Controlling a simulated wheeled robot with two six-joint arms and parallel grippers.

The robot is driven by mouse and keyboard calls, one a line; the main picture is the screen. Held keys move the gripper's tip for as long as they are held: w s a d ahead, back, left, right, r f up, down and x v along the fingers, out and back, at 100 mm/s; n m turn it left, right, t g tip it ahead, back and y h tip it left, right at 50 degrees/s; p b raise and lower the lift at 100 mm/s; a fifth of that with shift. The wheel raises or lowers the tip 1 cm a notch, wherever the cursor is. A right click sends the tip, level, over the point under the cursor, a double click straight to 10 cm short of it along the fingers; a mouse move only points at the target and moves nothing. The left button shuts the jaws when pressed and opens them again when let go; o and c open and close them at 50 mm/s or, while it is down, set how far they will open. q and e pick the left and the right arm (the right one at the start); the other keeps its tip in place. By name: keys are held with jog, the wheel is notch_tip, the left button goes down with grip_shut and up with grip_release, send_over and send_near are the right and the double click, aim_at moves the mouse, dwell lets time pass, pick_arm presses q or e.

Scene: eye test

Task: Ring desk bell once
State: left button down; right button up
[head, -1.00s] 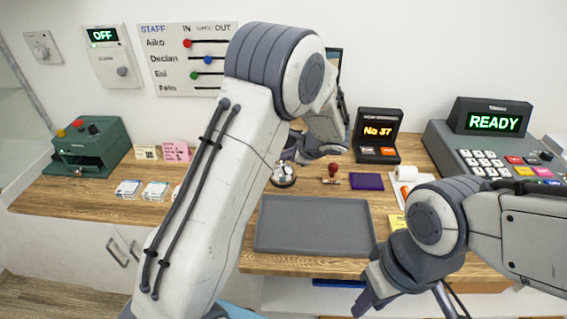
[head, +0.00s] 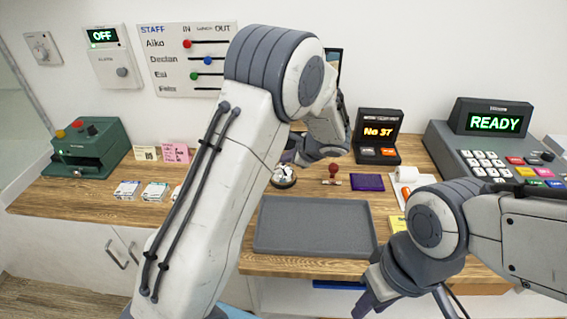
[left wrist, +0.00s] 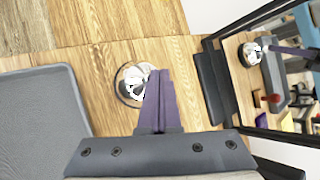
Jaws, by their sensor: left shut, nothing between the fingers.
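The desk bell (head: 284,179), a silvery dome on a dark round base, stands on the wooden counter behind the grey tray. My left gripper (head: 289,156) is at the bell, partly hidden by its own wrist. In the left wrist view its shut, empty fingers (left wrist: 157,98) overlap the right part of the bell (left wrist: 131,84). I cannot tell whether they touch it. My right gripper (head: 405,300) hangs at the counter's front edge, well away from the bell, with its fingers seemingly apart and nothing seen between them.
The grey tray (head: 315,228) lies in front of the bell. A red-handled stamp (head: 333,173) and a purple pad (head: 367,182) lie to its right. A ticket display (head: 377,136) stands behind. In the left wrist view a dark-framed pane (left wrist: 275,85) reflects the bell.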

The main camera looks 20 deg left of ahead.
pick_arm(q)
jog(key=shift+r+p, duration=0.4)
jog(key=shift+r, duration=0.35)
jog(key=shift+r, duration=0.1)
notch_tip(320, 180, up, 5)
jog(key=p, duration=0.3)
jog(key=shift+p, duration=0.3)
jog(key=s+d+r+n+g+h, duration=0.1)
jog(key=s+d, duration=0.4)
jog(key=s, duration=0.7)
jog(key=s+d+r+n+g+h, duration=0.2)
jog(key=s+d+n+h, duration=0.2)
jog(key=s, duration=0.8)
jog(key=s+d+r+n+g+h, duration=0.1)
jog(key=s+d+n+h, duration=0.2)
jog(key=s+d, duration=0.4)
jog(key=s, duration=0.5)
jog(key=shift+d+r+g+h, duration=0.3)
jog(key=shift+d+g+h, duration=0.1)
